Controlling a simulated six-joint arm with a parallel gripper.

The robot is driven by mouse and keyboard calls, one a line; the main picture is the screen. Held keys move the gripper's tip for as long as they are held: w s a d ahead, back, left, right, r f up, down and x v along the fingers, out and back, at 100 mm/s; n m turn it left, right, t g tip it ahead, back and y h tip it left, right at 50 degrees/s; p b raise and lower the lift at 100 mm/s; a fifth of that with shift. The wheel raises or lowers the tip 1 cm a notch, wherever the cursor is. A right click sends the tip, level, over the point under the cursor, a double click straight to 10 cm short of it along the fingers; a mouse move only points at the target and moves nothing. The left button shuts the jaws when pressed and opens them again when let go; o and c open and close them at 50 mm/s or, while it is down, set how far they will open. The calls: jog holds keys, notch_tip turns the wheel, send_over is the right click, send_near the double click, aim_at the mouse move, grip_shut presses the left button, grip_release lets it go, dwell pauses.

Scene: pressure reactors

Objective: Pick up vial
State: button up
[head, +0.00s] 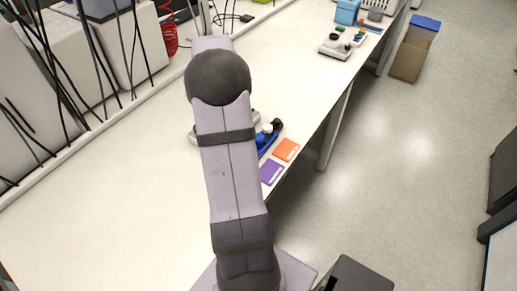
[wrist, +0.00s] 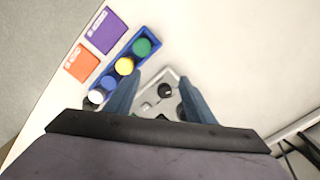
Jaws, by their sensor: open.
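Vials stand in a narrow blue rack (wrist: 155,32) at the upper left in the wrist view. Their caps are green (wrist: 142,47), yellow (wrist: 124,66), blue (wrist: 108,83) and white (wrist: 95,97), with a dark one at the lower end. My gripper (wrist: 160,77) is open and empty. Its left finger is close beside the rack in the picture. A grey device (wrist: 173,74) with a black round knob (wrist: 165,90) lies in view between the fingers. The gripper is hidden behind my arm in the head view, where part of the blue rack (head: 264,142) shows.
A purple card (wrist: 103,30) and an orange card (wrist: 81,64) lie beside the rack near the table edge. Cables and grey instruments (head: 115,45) line the left side. Another device (head: 335,48) stands farther along the table. The white tabletop (head: 110,190) at front left is clear.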

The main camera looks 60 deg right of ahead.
jog(key=s+d+f+m, duration=0.1)
jog(key=s+d, duration=0.1)
jog(key=d, duration=0.1)
jog(key=s+d+f+m+b, duration=0.1)
jog(key=d, duration=0.3)
jog(key=s+d+f+m, duration=0.1)
jog(key=s+d+f, duration=0.1)
jog(key=d, duration=0.2)
jog(key=shift+s+d+b, duration=0.2)
jog(key=shift+s+b, duration=0.1)
jog(key=shift+b, duration=0.1)
jog(key=shift+w+d+f+p, duration=0.15)
jog(key=shift+f+p, duration=0.8)
jog(key=shift+f, duration=0.9)
jog(key=shift+s+d+f+p, duration=0.1)
jog(key=shift+f+p, duration=0.8)
jog(key=shift+f, duration=0.9)
jog(key=shift+w, duration=0.1)
jog(key=c, duration=1.2)
